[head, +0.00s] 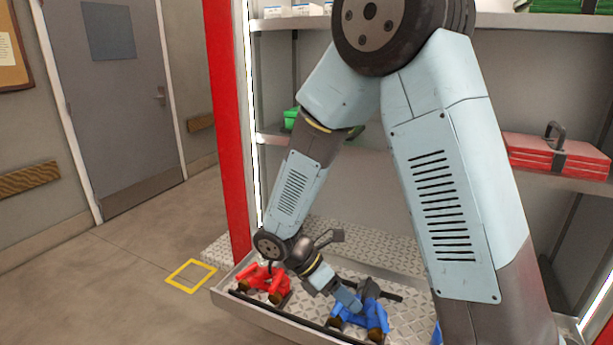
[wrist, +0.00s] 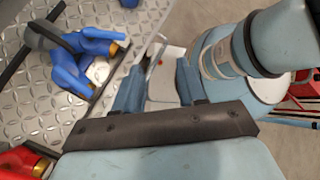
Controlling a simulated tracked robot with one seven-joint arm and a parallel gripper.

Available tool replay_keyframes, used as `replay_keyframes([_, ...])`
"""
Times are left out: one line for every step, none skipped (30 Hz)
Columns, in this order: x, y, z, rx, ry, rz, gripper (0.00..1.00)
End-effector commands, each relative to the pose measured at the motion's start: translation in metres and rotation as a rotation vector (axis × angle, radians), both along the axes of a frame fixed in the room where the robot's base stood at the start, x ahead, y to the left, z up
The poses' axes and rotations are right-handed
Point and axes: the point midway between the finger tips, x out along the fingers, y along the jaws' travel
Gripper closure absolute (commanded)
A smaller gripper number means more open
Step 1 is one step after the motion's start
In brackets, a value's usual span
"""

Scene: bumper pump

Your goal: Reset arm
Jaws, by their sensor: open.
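My arm reaches down to a shelf tray in the head view, and my gripper (head: 347,298) is low over it. A blue pump-like object (head: 374,314) with a black handle and brass-coloured ends lies right beside the gripper. A red object of like shape (head: 266,282) lies to the left of it. In the wrist view my gripper (wrist: 158,70) has its fingers apart, with nothing held between them. The blue object (wrist: 72,70) is left of the fingers, apart from them. Part of the red object (wrist: 20,160) shows at the lower left.
The tray (head: 262,318) has a raised front edge and a treadplate floor. Red flat cases (head: 556,157) stand on a shelf at the right. A red post (head: 228,120) borders the shelving. Open floor with a yellow square (head: 190,276) lies to the left, before a grey door (head: 112,100).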

Motion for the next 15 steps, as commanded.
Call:
replay_keyframes([0.002, -0.007, 0.012, 0.026, -0.047, -0.055, 0.60])
replay_keyframes([0.002, -0.009, 0.018, 0.041, -0.073, -0.086, 0.60])
replay_keyframes([0.003, -0.014, 0.026, 0.061, -0.108, -0.129, 0.60])
replay_keyframes([0.003, -0.017, 0.032, 0.074, -0.133, -0.160, 0.60])
replay_keyframes([0.003, -0.020, 0.037, 0.088, -0.159, -0.193, 0.60])
replay_keyframes([0.004, -0.024, 0.045, 0.107, -0.193, -0.237, 0.60])
replay_keyframes([0.003, -0.027, 0.051, 0.121, -0.219, -0.268, 0.60])
replay_keyframes([0.003, -0.030, 0.056, 0.134, -0.244, -0.302, 0.60])
replay_keyframes([0.003, -0.035, 0.063, 0.152, -0.277, -0.346, 0.60])
replay_keyframes([0.002, -0.038, 0.069, 0.165, -0.302, -0.379, 0.60])
replay_keyframes([0.002, -0.041, 0.074, 0.179, -0.328, -0.413, 0.60])
replay_keyframes([0.001, -0.045, 0.082, 0.198, -0.362, -0.456, 0.60])
replay_keyframes([0.001, -0.049, 0.087, 0.212, -0.385, -0.490, 0.60])
replay_keyframes([0.000, -0.052, 0.092, 0.225, -0.410, -0.523, 0.60])
replay_keyframes([-0.001, -0.056, 0.099, 0.242, -0.443, -0.568, 0.60])
